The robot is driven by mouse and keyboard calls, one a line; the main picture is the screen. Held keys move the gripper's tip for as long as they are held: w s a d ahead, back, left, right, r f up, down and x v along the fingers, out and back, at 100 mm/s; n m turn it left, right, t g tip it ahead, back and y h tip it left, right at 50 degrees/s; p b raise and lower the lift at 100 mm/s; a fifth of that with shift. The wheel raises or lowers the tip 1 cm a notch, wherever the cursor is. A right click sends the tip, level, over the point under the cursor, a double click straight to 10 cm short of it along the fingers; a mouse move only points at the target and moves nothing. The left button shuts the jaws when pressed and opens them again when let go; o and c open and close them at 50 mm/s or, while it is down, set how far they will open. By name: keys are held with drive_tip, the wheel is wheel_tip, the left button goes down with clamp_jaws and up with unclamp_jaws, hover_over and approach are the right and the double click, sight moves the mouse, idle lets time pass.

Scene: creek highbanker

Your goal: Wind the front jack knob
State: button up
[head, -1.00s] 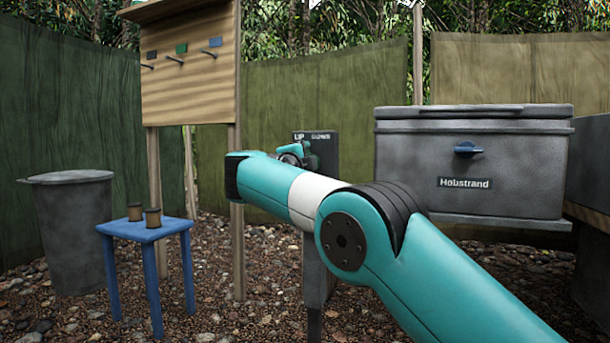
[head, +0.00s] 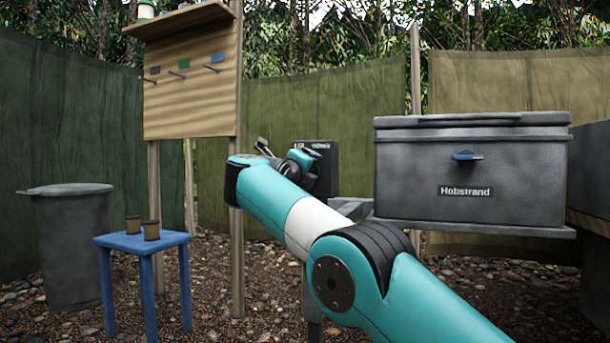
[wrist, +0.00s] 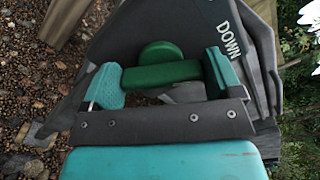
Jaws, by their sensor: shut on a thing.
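The green jack knob (wrist: 160,76), a bar with a round boss behind it, lies between the two teal finger pads of my gripper (wrist: 162,82) in the wrist view. My gripper is shut on the bar. The knob sits in front of a dark grey panel marked DOWN (wrist: 228,40). In the head view my gripper (head: 272,154) is at the left edge of the dark jack panel (head: 325,170), partly behind my own arm. The knob cannot be made out there.
A grey Hobstrand box (head: 430,180) stands right of the panel. A blue stool (head: 125,241) with two small cups, a grey bin (head: 68,245) and a wooden board on posts (head: 195,105) stand left. Gravel lies below.

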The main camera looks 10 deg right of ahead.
drive_tip(key=shift+f, duration=0.1)
idle(0.4)
drive_tip(key=o, duration=0.7)
drive_tip(key=shift+o, duration=0.2)
drive_tip(key=b+v, duration=0.2)
drive_tip(key=v, duration=1.5)
drive_tip(key=shift+s+a, duration=0.15)
